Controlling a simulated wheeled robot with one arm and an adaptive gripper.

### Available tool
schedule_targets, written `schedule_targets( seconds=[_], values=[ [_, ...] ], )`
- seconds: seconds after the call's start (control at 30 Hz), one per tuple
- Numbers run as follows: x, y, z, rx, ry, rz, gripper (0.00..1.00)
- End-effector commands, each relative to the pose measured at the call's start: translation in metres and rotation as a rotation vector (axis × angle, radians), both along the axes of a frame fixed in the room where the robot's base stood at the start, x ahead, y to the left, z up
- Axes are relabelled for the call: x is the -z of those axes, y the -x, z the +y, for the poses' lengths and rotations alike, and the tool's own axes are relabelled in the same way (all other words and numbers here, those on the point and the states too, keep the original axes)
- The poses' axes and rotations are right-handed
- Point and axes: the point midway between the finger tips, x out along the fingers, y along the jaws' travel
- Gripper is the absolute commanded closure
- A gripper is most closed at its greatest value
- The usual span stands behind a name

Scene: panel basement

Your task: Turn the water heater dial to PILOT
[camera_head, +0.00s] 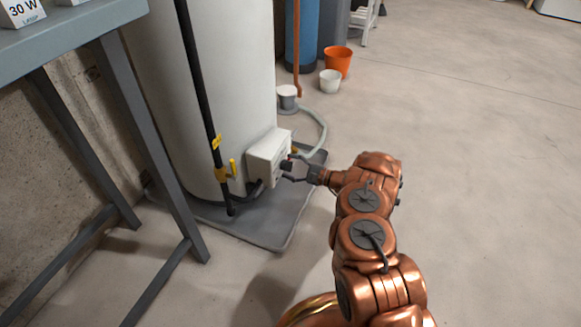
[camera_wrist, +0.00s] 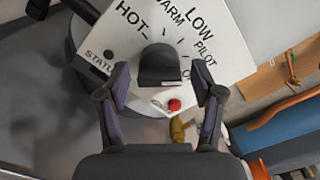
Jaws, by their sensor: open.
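The water heater is a tall white tank (camera_head: 235,90) with a white control box (camera_head: 262,158) low on its front right. In the wrist view the box face (camera_wrist: 110,38) carries the words HOT, WARM, LOW and PILOT around a black dial (camera_wrist: 160,66). I cannot tell which mark the dial points to. My gripper (camera_head: 288,172) is at the box front. In the wrist view its open fingers (camera_wrist: 160,78) stand on either side of the dial, with visible gaps between fingers and dial. A red button (camera_wrist: 174,105) sits below the dial.
A yellow-handled valve (camera_head: 232,166) and black pipe (camera_head: 196,70) are left of the box. The tank stands in a grey drain pan (camera_head: 275,232). A grey table (camera_head: 75,38) is at the left. Orange (camera_head: 337,62) and white buckets (camera_head: 330,81) stand behind. The right floor is clear.

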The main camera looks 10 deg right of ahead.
Motion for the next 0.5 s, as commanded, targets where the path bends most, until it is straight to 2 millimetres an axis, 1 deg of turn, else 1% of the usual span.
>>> schedule_targets(
  seconds=[0.17, 0.27, 0.5],
  values=[
    [0.000, 0.008, -0.014, 0.004, 0.000, 0.000, 0.33],
    [0.000, 0.018, -0.027, 0.004, 0.000, 0.001, 0.33],
    [0.000, 0.045, -0.065, 0.004, 0.000, -0.001, 0.33]
  ],
)
